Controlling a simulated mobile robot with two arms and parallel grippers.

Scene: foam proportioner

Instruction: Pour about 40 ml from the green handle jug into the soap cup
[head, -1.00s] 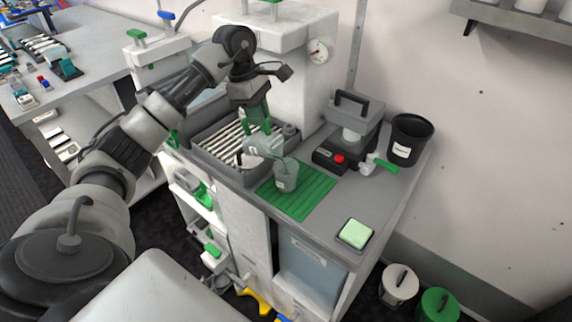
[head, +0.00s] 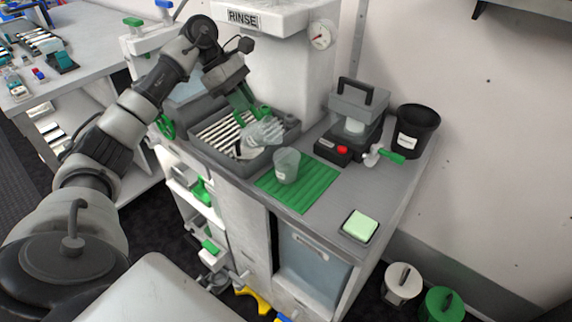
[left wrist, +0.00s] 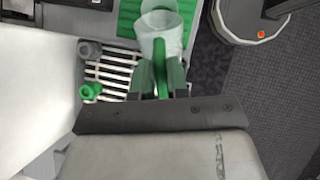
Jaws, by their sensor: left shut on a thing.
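The clear jug (head: 263,133) hangs over the rinse tray side, strongly tilted, with its mouth toward the right. My left gripper (head: 246,108) is shut on its green handle (left wrist: 161,82). In the left wrist view the clear jug body (left wrist: 165,42) stands just beyond my fingers (left wrist: 160,76). The soap cup (head: 286,167), a clear tumbler with a small label, stands upright on the green ribbed mat (head: 318,186). The jug is up and left of the cup in the picture, apart from it. No stream shows between them. I cannot tell the liquid levels. My right gripper is not in view.
A grey tray with a white slatted rack (head: 216,134) lies left of the mat. A grey device with a red button (head: 342,149) and a black bin (head: 414,131) stand behind. Bare counter lies between.

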